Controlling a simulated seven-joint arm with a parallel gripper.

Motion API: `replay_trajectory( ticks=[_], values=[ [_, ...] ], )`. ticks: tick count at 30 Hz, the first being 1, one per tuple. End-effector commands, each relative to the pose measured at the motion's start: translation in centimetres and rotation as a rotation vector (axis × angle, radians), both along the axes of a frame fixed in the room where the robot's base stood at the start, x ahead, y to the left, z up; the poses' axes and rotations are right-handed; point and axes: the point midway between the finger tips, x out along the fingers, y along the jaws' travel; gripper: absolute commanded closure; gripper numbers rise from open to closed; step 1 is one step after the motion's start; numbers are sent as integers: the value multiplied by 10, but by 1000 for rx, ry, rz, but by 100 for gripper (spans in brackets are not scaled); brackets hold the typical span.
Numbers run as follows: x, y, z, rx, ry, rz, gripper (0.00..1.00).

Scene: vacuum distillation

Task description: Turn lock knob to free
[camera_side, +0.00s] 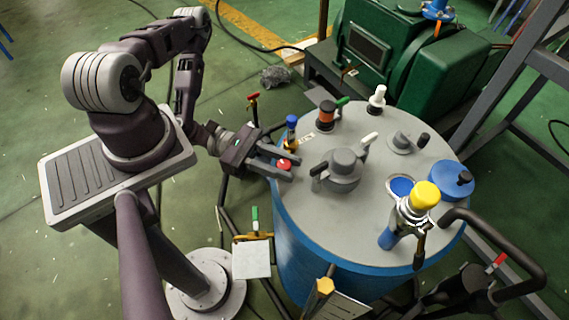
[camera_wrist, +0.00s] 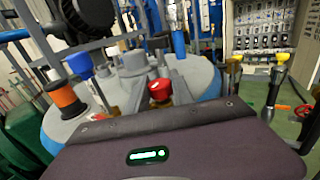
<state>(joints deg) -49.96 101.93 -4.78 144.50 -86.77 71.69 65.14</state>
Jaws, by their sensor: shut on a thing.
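A red knob (camera_side: 284,164) sits on a small brass-coloured fitting near the left edge of the grey lid of the blue vessel (camera_side: 330,252). My gripper (camera_side: 290,166) reaches in from the left, low over the lid, with one finger on each side of the knob. It is shut on the red knob. In the wrist view the red knob (camera_wrist: 160,88) stands between the two grey fingers, just beyond the gripper body. The lower part of its fitting is partly hidden. No marking shows which way the knob is turned.
A blue-capped valve (camera_side: 291,122) stands close behind my gripper, with an orange-and-black fitting (camera_side: 326,115) farther back. A grey capped port (camera_side: 341,172) is right of the fingertips. A yellow-topped fitting (camera_side: 424,196) stands at the lid's right. Green machinery (camera_side: 440,75) is behind.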

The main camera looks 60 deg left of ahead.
Motion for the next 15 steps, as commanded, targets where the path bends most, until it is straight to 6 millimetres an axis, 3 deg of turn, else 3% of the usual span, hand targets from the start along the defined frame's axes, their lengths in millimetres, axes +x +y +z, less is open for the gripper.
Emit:
replay_trajectory(
  ticks=[9, 10, 13, 15],
  values=[
    [0, 0, 0, 2, 0, 22, 100],
    [0, 0, 0, 2, 0, 22, 68],
    [0, 0, 0, 1, 0, 22, 50],
    [0, 0, 0, 1, 0, 21, 50]
  ],
)
